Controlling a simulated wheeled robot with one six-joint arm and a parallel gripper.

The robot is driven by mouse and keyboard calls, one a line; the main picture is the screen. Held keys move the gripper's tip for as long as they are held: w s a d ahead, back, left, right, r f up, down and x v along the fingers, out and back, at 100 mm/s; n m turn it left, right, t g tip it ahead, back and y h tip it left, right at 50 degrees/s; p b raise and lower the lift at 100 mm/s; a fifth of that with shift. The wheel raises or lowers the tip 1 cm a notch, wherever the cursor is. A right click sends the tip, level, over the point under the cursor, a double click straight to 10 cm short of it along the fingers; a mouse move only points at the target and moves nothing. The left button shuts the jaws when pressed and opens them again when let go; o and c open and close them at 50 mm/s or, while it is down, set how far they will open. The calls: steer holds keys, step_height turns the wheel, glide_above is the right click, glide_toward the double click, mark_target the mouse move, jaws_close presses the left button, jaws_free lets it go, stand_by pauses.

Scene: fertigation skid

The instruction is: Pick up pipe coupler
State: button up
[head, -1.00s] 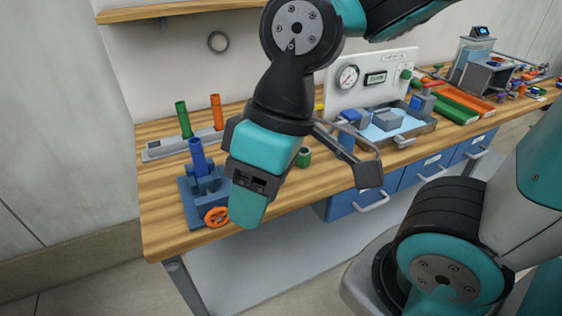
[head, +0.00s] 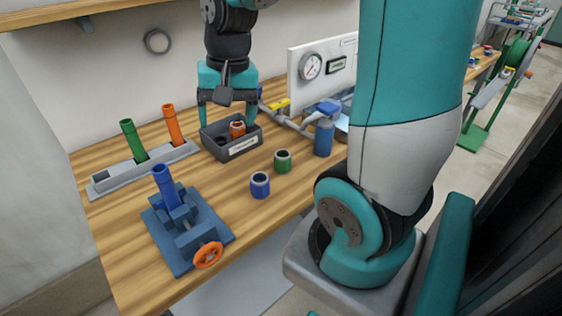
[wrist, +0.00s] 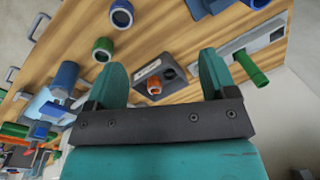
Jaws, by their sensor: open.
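Three short pipe couplers show. An orange coupler (head: 237,130) is in a small dark bin (head: 221,152) with a white label; it also shows in the wrist view (wrist: 154,87). A blue coupler (head: 260,185) and a green coupler (head: 283,160) stand on the bench in front of the bin; both also show in the wrist view, blue (wrist: 121,14) and green (wrist: 102,49). My gripper (head: 229,121) is open and empty, pointing down above the bin, with the orange coupler seen between its fingers. In the wrist view its fingers (wrist: 163,62) are spread wide.
A blue vise (head: 188,225) with an orange handwheel holds a blue pipe upright. A grey rack (head: 145,170) with green and orange pipes stands left of the bin. A blue cylinder (head: 323,138) and a gauge panel (head: 300,72) are to the right. The wall is behind.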

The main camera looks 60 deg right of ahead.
mark_target(282, 155)
steer(key=s+d+f+m+g+h, duration=0.15)
steer(key=d+f+m, duration=0.25)
steer(key=d+m, duration=0.7)
steer(key=d+f, duration=0.1)
steer(key=f, duration=0.2)
steer(key=d+f+n, duration=0.1)
steer(key=f, duration=0.3)
steer(key=d+f+n, duration=0.1)
steer(key=f, duration=0.2)
steer(key=shift+s+d+f+t+b, duration=0.15)
steer(key=shift+s+f+t+b, duration=0.1)
steer(key=shift+f+b, duration=0.15)
steer(key=shift+d+f+p, duration=0.15)
steer(key=shift+f+p, duration=0.05)
steer(key=shift+f, duration=1.3)
steer(key=shift+d+f+p, duration=0.1)
steer(key=shift+f+p, duration=0.05)
steer(key=shift+f, duration=1.35)
steer(key=shift+c, duration=0.4)
steer(key=c, duration=0.9)
